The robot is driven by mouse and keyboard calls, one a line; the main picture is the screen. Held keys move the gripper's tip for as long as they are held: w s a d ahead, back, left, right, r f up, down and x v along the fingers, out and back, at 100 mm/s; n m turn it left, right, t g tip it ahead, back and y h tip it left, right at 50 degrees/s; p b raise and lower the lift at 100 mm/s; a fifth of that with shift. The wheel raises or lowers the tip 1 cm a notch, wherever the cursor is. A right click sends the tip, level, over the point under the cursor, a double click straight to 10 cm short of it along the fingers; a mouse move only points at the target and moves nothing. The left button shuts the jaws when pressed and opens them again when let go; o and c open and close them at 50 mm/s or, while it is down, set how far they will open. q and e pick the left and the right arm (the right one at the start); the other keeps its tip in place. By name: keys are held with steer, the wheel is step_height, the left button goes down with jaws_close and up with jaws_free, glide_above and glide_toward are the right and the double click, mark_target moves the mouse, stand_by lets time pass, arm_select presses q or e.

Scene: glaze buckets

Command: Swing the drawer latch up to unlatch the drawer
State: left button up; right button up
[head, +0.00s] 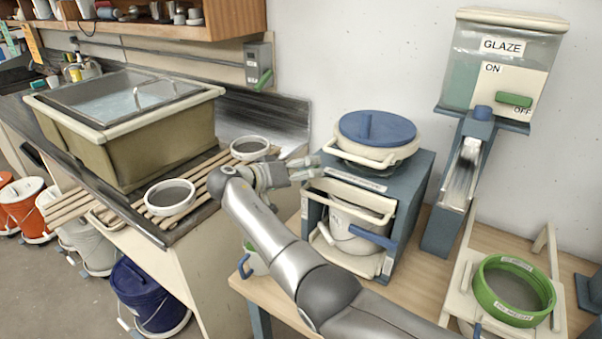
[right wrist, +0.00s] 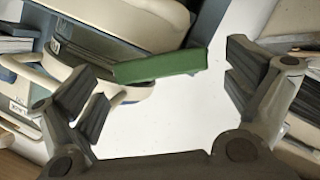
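The blue cabinet (head: 412,190) stands on the wooden table with a cream-framed drawer (head: 350,198) in its front and a white bucket (head: 345,232) inside. A blue lever (head: 370,237), which looks like the latch, lies near level across the drawer's right front. My right gripper (head: 308,169) is at the cabinet's upper left front corner, above and left of the lever and apart from it. In the right wrist view its fingers (right wrist: 165,88) are wide apart with nothing held. A green bar (right wrist: 160,65) shows beyond them; I cannot tell what it belongs to. My left gripper is not in view.
A blue-lidded pot (head: 377,135) sits on the cabinet, close to my right gripper. A glaze dispenser (head: 500,70) and a green-rimmed sieve (head: 514,290) stand to the right.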

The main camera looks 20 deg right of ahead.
steer(key=v, duration=0.7)
steer(key=shift+s+a, duration=0.15)
steer(key=shift+a, duration=0.1)
